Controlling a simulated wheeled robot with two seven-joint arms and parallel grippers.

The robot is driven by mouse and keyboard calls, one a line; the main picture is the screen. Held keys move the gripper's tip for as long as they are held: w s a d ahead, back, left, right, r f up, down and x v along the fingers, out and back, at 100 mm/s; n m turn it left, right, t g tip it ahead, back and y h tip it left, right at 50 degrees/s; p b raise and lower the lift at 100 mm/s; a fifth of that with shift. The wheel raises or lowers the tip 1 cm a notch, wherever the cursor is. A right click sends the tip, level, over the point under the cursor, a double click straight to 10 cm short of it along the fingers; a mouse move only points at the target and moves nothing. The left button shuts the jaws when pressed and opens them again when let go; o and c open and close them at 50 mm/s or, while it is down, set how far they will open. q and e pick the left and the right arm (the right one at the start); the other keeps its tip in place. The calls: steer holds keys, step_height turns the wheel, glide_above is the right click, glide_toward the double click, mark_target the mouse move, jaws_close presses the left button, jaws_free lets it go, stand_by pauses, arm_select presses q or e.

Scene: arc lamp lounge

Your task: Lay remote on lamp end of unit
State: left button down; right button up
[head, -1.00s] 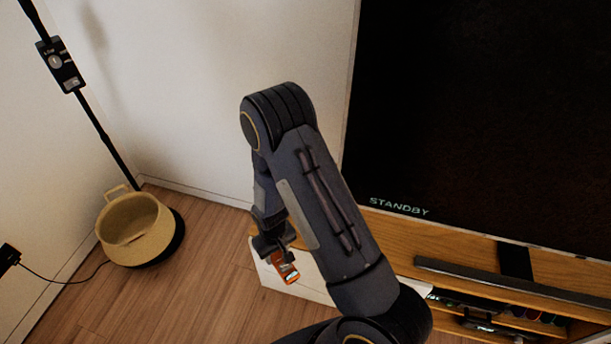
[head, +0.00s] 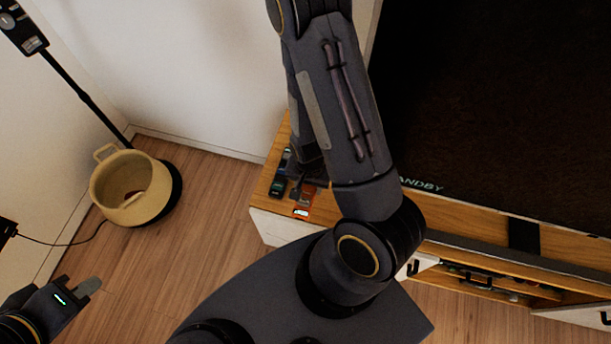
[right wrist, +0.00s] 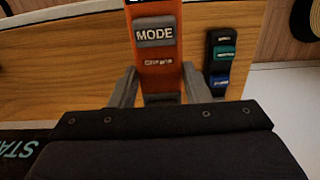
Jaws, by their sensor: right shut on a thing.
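The orange remote (head: 303,203) is in my right gripper (head: 297,188), at the left end of the wooden unit (head: 468,222), the end nearer the lamp pole. In the right wrist view the remote (right wrist: 156,60) shows a grey MODE button and lies between the two fingers, over the wood top (right wrist: 70,62). I cannot tell whether it touches the wood. My right arm hides part of the unit. My left gripper (head: 88,287) is low at the left over the floor, with no object seen in it; its finger gap is not clear.
A dark remote with green and blue buttons (right wrist: 222,62) lies on the unit beside the orange one. A large dark TV (head: 490,110) stands behind. A tan basket (head: 130,190) and lamp pole (head: 85,95) stand on the floor at left.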

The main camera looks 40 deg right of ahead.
steer(key=w+d+f+b, duration=0.1)
steer(key=w+f, duration=0.1)
steer(key=w+d+f+b, duration=0.1)
steer(key=w+f, duration=0.1)
steer(key=w+d+f+b, duration=0.1)
steer(key=w+f+b, duration=0.1)
steer(key=shift+d+f, duration=0.4)
steer(key=shift+w+d+f+b, duration=0.15)
steer(key=shift+f+b, duration=0.35)
steer(key=shift+f, duration=0.35)
steer(key=shift+w+a+f+b, duration=0.1)
steer(key=shift+f+b, duration=0.4)
steer(key=shift+f, duration=0.35)
steer(key=shift+f, duration=0.1)
steer(key=o, duration=0.7)
steer(key=shift+f, duration=0.1)
steer(key=o, duration=0.5)
steer(key=shift+c, duration=0.2)
